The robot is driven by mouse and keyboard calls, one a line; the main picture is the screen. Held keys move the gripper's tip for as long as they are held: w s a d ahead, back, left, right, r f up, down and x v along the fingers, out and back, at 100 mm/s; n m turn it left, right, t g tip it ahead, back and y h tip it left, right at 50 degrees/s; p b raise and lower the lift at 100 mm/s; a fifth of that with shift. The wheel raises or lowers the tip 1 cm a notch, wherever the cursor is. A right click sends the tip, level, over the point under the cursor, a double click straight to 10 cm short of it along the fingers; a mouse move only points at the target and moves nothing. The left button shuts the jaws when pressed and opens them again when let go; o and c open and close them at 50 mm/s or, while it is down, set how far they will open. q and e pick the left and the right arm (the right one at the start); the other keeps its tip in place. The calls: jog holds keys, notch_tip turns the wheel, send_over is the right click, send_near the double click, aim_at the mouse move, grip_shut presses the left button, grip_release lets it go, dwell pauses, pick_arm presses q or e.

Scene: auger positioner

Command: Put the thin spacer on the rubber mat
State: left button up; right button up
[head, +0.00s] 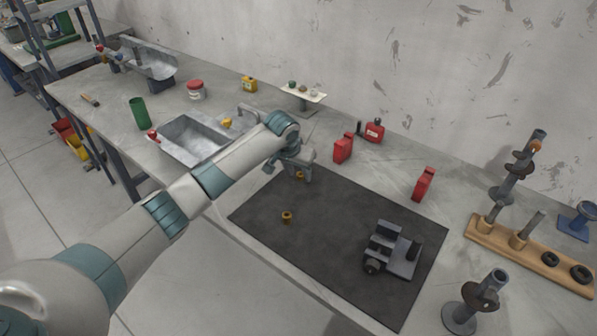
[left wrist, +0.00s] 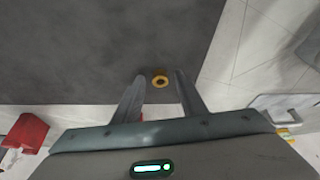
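The dark rubber mat (head: 330,262) lies flat on the grey bench; it also fills the upper left of the left wrist view (left wrist: 70,50). Two small yellow-brown round pieces are on it: one (head: 287,216) in the left part, and one (head: 300,174) near the back left corner, by my left gripper (head: 292,168). I cannot tell which is the thin spacer. In the left wrist view a yellow ring (left wrist: 160,81) shows between my left gripper's parted fingertips (left wrist: 158,78), with gaps on both sides. My right gripper is out of view.
A grey fixture (head: 395,252) stands on the mat's right part. Red blocks (head: 343,148) (head: 424,184) stand behind it. A metal sink (head: 190,142) is at left. A wooden board (head: 500,243) with posts and black rings is at right. The mat's middle is clear.

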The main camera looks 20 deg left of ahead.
pick_arm(q)
jog(key=shift+r, duration=0.15)
jog(key=b+v, duration=0.2)
jog(key=v, duration=1)
